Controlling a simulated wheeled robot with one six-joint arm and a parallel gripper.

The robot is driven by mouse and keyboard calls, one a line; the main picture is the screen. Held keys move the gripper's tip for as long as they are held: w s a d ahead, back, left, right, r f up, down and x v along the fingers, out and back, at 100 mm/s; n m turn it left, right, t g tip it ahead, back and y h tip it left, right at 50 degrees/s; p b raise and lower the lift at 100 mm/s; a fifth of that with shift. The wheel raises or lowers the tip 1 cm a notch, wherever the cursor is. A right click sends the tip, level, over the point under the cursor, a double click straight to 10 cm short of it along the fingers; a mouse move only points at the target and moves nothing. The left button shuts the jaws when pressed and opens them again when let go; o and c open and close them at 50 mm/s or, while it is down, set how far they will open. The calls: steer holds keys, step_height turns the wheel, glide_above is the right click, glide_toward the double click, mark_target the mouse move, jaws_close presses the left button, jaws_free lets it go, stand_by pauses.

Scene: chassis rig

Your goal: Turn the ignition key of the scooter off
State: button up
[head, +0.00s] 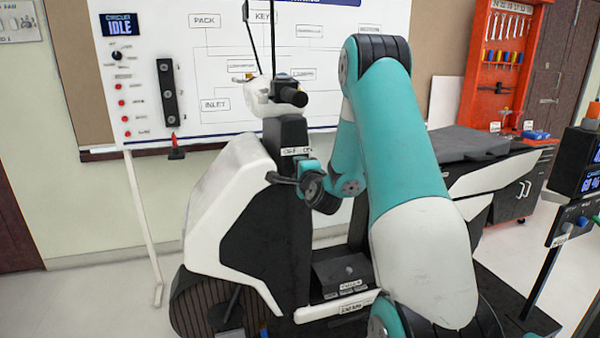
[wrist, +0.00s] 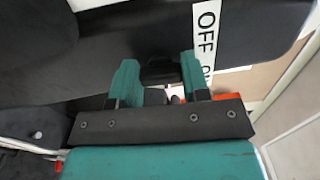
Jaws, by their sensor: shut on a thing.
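The white and black scooter (head: 222,192) stands upright in the head view. A white label (head: 296,151) reading OFF and ON sits on its dark column, below the handlebar. My gripper (head: 302,168) is at the column just under that label. In the wrist view my gripper (wrist: 160,75) has its two teal fingers on either side of a black piece, the ignition key (wrist: 160,70), and is shut on it. The word OFF on the label (wrist: 207,30) shows right of the fingers; the other word is partly hidden. The key is hidden in the head view.
The handlebar (head: 285,96) and mirror stalks rise above my gripper. A white diagram board (head: 215,60) with an IDLE display hangs behind. A red tool rack (head: 505,60) and a console (head: 580,160) stand at the right. Open floor shows at the left.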

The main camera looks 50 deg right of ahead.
steer(key=shift+n, duration=0.4)
steer(key=o, duration=0.9)
steer(key=b+v, duration=1.7)
steer(key=b, duration=0.2)
steer(key=shift+s+b, duration=0.2)
steer(key=shift+b, duration=0.2)
